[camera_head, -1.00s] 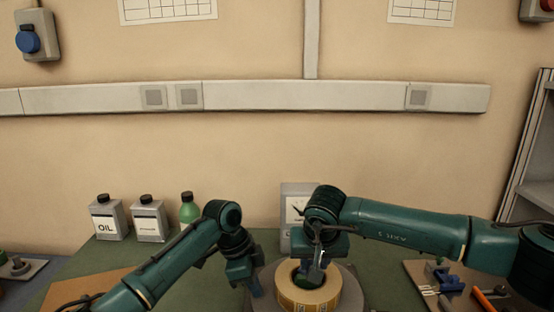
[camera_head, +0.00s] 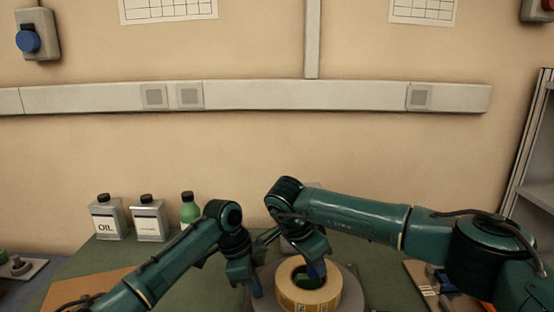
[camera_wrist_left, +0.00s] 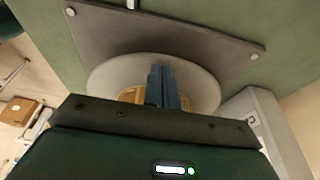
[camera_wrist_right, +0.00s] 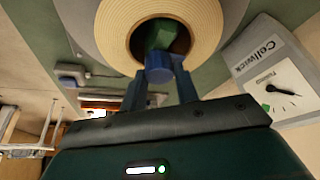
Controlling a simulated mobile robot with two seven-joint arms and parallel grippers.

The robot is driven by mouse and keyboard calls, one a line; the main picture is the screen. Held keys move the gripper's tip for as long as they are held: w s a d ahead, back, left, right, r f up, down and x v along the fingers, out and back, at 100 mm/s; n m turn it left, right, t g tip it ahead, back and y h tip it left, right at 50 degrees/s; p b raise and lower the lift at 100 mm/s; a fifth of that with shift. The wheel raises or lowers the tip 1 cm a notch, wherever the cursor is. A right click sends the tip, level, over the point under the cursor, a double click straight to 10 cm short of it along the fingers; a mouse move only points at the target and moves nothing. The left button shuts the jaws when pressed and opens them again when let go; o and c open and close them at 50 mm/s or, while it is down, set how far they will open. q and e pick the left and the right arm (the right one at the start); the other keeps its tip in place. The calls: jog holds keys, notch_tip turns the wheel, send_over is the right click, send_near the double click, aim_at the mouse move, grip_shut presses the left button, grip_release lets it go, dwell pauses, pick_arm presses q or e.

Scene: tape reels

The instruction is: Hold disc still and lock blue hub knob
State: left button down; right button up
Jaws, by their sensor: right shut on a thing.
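A cream tape reel (camera_head: 308,296) lies on a grey disc (camera_head: 350,290) at the bottom centre of the head view. A green hub (camera_wrist_right: 168,36) shows inside the reel's hole in the right wrist view. My right gripper (camera_head: 317,270) reaches into the hole from above. Its fingers are shut on the blue knob (camera_wrist_right: 159,69), which sits between them against the hub. My left gripper (camera_head: 256,290) is at the disc's left edge. In the left wrist view, its blue fingers (camera_wrist_left: 163,88) are together in front of the disc (camera_wrist_left: 110,75) and hide part of the reel. Whether they touch the disc is unclear.
A grey base plate (camera_wrist_left: 225,42) lies under the disc. A dial box (camera_wrist_right: 270,75) marked Cellwick stands close by. Oil cans (camera_head: 108,220) and a green bottle (camera_head: 189,208) stand at the back left. A tool board (camera_head: 420,275) lies to the right.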

pick_arm(q)
jog(key=shift+s+a+f, duration=0.1)
jog(key=shift+a+f, duration=0.05)
jog(key=shift+f, duration=0.4)
pick_arm(e)
jog(key=m, duration=0.1)
jog(key=m+g, duration=0.1)
jog(key=m, duration=0.1)
jog(key=m+g, duration=0.1)
jog(key=m, duration=0.1)
jog(key=shift+s+f+h, duration=0.15)
jog(key=shift+f+h, duration=0.1)
jog(key=shift+h, duration=0.05)
jog(key=shift+m+g, duration=0.3)
jog(key=shift+m, duration=0.3)
jog(key=m+g, duration=0.1)
jog(key=m, duration=0.2)
jog(key=o, duration=0.5)
pick_arm(q)
jog(key=shift+s+d+r, duration=0.15)
jog(key=shift+s+d, duration=0.05)
pick_arm(e)
jog(key=shift+o, duration=0.8)
jog(key=shift+s+r, duration=0.1)
jog(key=shift+s, duration=0.05)
pick_arm(q)
jog(key=shift+w, duration=0.1)
pick_arm(e)
jog(key=shift+r, duration=0.1)
